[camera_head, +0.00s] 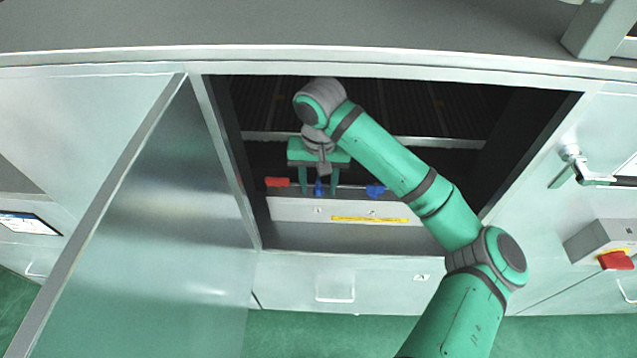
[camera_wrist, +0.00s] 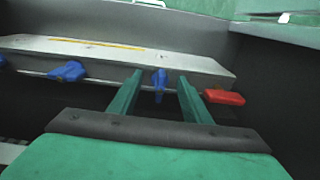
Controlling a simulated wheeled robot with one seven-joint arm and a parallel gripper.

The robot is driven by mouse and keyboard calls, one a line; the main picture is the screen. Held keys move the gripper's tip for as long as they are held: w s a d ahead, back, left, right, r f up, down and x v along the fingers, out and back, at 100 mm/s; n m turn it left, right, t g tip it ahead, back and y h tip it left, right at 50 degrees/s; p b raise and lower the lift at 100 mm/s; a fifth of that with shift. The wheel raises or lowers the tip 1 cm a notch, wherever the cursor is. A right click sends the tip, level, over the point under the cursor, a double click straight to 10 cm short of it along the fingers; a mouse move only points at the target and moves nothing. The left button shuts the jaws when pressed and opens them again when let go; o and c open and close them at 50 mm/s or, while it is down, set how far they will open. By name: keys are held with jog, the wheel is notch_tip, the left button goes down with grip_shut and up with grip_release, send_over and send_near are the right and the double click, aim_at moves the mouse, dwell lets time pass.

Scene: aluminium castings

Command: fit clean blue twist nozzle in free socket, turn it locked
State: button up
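A blue twist nozzle (camera_wrist: 159,80) stands at the edge of a pale bar (camera_wrist: 190,62), its long side pointing out from the bar. It also shows in the head view (camera_head: 318,188). My gripper (camera_wrist: 160,76) is open, with one finger on each side of this nozzle and a gap on both sides. In the head view my gripper (camera_head: 319,188) points down inside the open cabinet. A second blue nozzle (camera_wrist: 68,71) sits farther along the bar, turned sideways; it also shows in the head view (camera_head: 375,191). I cannot make out a free socket or how clean the nozzles are.
A red block (camera_wrist: 223,97) sits by the bar's end, close to one finger. Another blue piece (camera_wrist: 2,63) is cut off at the wrist view's left edge. The open cabinet door (camera_head: 150,220) stands left of my arm. The cabinet's dark interior surrounds the gripper.

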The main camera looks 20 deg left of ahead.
aim_at(319, 185)
jog(key=shift+r, duration=0.1)
jog(key=r, duration=0.7)
jog(key=shift+s+d+r, duration=0.1)
jog(key=shift+s+r, duration=0.05)
jog(key=shift+s, duration=0.05)
